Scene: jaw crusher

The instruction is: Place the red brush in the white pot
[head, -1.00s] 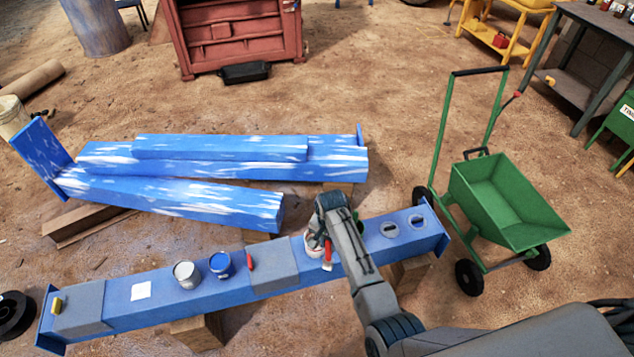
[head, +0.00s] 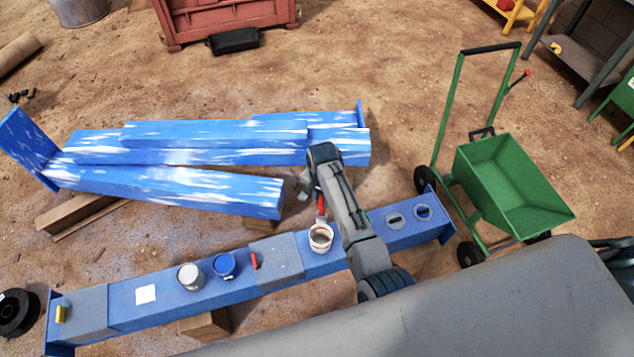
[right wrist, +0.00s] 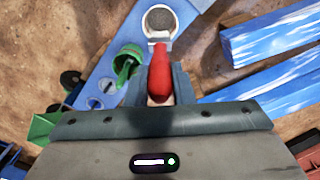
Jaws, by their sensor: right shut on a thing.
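My right gripper (head: 316,188) is shut on the red brush (head: 321,204), which hangs beneath it in the head view. The brush's red handle (right wrist: 160,72) fills the middle of the right wrist view, between the fingers. An open white pot (head: 320,239) stands on the blue beam (head: 345,262), just below the brush in the head view. The same pot (right wrist: 159,22) is beyond the brush in the right wrist view, with a grey inside. The brush looks to be outside the pot; whether its tip touches the rim is unclear. My left gripper is not in view.
A pale tin (head: 190,276), a blue tin (head: 224,266) and a small red-handled tool (head: 254,261) lie left along the beam. A green item (right wrist: 127,60) stands beside the pot. Blue-white beams (head: 180,160) lie behind.

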